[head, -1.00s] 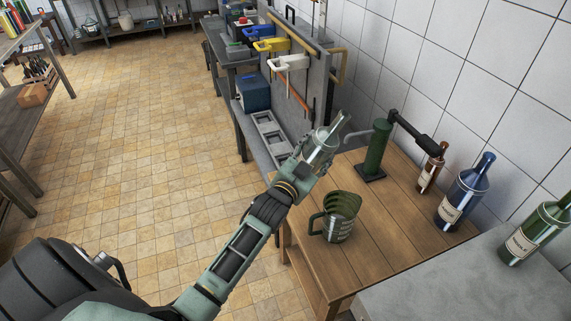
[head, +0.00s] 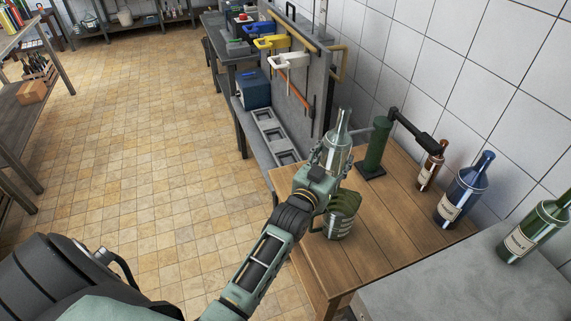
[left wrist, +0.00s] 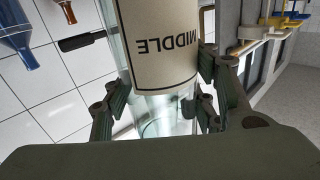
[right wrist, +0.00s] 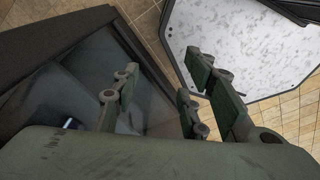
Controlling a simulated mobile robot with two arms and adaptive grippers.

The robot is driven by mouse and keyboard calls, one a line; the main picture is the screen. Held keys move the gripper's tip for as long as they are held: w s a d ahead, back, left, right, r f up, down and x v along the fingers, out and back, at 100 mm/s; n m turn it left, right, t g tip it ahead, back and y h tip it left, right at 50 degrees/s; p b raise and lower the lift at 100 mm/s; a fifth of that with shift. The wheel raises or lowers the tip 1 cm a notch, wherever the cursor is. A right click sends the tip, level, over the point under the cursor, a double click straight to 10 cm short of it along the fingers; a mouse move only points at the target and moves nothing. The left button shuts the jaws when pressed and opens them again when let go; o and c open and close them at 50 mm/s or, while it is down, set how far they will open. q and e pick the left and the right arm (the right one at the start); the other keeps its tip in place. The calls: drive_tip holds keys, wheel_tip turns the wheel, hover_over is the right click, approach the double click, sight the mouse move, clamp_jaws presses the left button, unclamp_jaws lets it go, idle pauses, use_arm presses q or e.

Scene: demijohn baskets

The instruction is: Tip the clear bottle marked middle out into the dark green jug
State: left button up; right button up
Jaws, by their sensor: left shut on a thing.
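The clear bottle (head: 339,150) is held in my left gripper (head: 331,160), neck up and close to upright. Its label reads MIDDLE in the left wrist view (left wrist: 160,45), where the fingers (left wrist: 155,100) close around the glass. The dark green jug (head: 341,224) stands on the wooden table, its handle partly behind my left gripper. The bottle is above and behind the jug in the head view, apart from it. How much liquid the bottle or jug holds cannot be told. My right gripper (right wrist: 160,90) has its fingers apart with nothing between them.
A green post with a dark lever (head: 377,150) stands behind the jug. A brown bottle (head: 431,168) and a blue bottle (head: 463,190) stand right on the wooden table (head: 400,245). A green bottle (head: 535,232) is on the grey counter (head: 460,285).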

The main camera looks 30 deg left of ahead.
sight(336, 161)
use_arm(q)
drive_tip(key=shift+d+n, duration=0.3)
drive_tip(key=shift+d, duration=0.15)
drive_tip(key=shift+r, duration=0.1)
drive_tip(key=shift+s+r+p, duration=0.2)
drive_tip(key=shift+p, duration=0.3)
drive_tip(key=s+r+p, duration=0.1)
drive_tip(key=s+p, duration=0.1)
drive_tip(key=p, duration=0.1)
drive_tip(key=shift+s+d+r, duration=0.35)
drive_tip(key=shift+d+r, duration=0.05)
drive_tip(key=shift+s+d+r+p, duration=0.1)
drive_tip(key=shift+s+r+p, duration=0.1)
drive_tip(key=shift+s+p, duration=0.2)
drive_tip(key=shift+s+d+r+p, duration=0.1)
drive_tip(key=shift+s+r+p, duration=0.15)
drive_tip(key=shift+s, duration=0.2)
drive_tip(key=shift+f, duration=0.1)
drive_tip(key=s+f+b, duration=0.1)
drive_tip(key=s+b, duration=0.9)
drive_tip(key=s, duration=1.3)
drive_tip(key=shift+d+f, duration=0.3)
drive_tip(key=shift+f, duration=0.1)
